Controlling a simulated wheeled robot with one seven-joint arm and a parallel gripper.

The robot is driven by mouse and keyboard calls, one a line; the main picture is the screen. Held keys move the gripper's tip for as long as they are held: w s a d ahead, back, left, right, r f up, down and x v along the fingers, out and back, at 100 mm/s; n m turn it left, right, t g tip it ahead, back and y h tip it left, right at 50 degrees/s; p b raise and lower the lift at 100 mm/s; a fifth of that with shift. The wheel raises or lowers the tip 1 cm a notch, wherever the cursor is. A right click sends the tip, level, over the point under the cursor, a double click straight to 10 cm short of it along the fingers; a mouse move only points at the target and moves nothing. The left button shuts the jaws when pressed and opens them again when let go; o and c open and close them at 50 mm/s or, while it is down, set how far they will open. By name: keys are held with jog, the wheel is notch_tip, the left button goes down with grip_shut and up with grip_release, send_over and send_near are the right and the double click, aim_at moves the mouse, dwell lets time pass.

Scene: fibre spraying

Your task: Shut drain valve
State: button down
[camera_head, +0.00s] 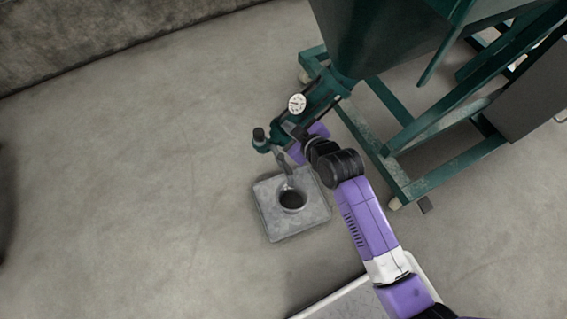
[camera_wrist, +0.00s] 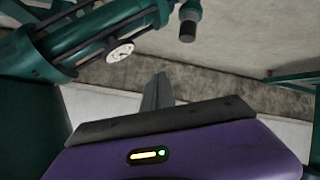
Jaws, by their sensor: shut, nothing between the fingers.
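A green pipe (camera_head: 322,92) with a white round gauge (camera_head: 297,103) runs down and left from the green machine. At its far end is a green fitting with a dark capped knob (camera_head: 259,136). The pipe (camera_wrist: 36,52), gauge (camera_wrist: 121,51) and dark knob (camera_wrist: 187,30) also show in the wrist view. I cannot clearly make out the drain valve's handle or its position. My gripper (camera_wrist: 158,90) is shut and empty, beside the pipe near the gauge. In the head view its purple hand is partly hidden by my wrist.
A grey square drain box (camera_head: 272,222) with a round opening (camera_head: 292,199) sits on the floor below the pipe end. The green machine frame (camera_head: 378,150) stands close on the right. The concrete floor (camera_head: 140,150) to the left is clear up to a wall (camera_head: 80,35).

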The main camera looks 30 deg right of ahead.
jog(key=w+n+g+y+p, duration=0.1)
jog(key=w+n+g+p, duration=0.2)
jog(key=w+n, duration=0.15)
jog(key=n+g+y, duration=0.2)
jog(key=n+g, duration=0.6)
jog(key=g, duration=0.1)
send_over(285, 164)
jog(key=s+a, duration=0.2)
notch_tip(285, 164, down, 5)
jog(key=shift+s+a, duration=0.15)
jog(key=shift+a, duration=0.05)
jog(key=b+x, duration=0.4)
jog(key=x, duration=0.7)
jog(key=shift+w+d+r+b, duration=0.1)
jog(key=shift+d+r, duration=0.05)
jog(key=shift+d, duration=0.5)
jog(key=shift+w+d+r+b, duration=0.1)
jog(key=shift+d+r+b, duration=0.1)
jog(key=shift+d, duration=0.45)
jog(key=shift+w+d+r+b, duration=0.1)
jog(key=shift+d+r, duration=0.05)
jog(key=shift+d, duration=0.5)
